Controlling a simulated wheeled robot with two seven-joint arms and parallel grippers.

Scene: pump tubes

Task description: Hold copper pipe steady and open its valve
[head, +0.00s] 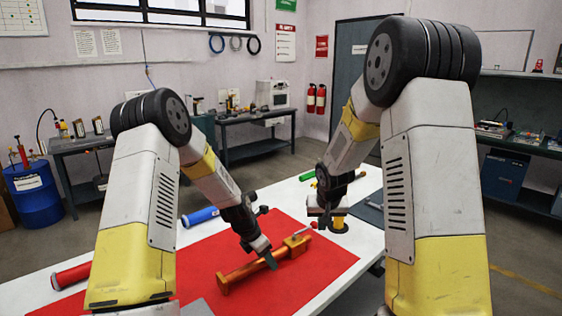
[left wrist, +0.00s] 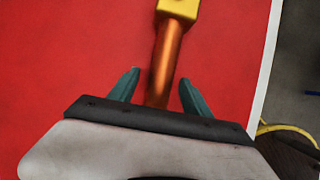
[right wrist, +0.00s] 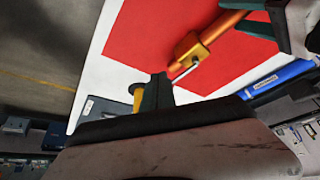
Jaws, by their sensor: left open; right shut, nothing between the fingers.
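The copper pipe (head: 240,276) lies on a red mat (head: 200,270), with a brass valve block (head: 296,244) at its far end. A thin valve lever with a red tip (head: 312,226) sticks out from the block; its silver rod (right wrist: 186,72) shows in the right wrist view. My left gripper (head: 266,257) is open, its teal fingers on either side of the pipe (left wrist: 168,66), with gaps visible in the left wrist view. My right gripper (head: 324,218) is shut and empty, just beyond the lever; in the right wrist view its fingertips (right wrist: 157,78) are close to the lever, contact unclear.
A blue tube (head: 200,216) lies at the mat's far left edge and a red tube (head: 72,275) at the table's near left. A green tube (head: 307,176) lies at the back. A yellow part (head: 339,226) stands by my right gripper. The mat's left half is clear.

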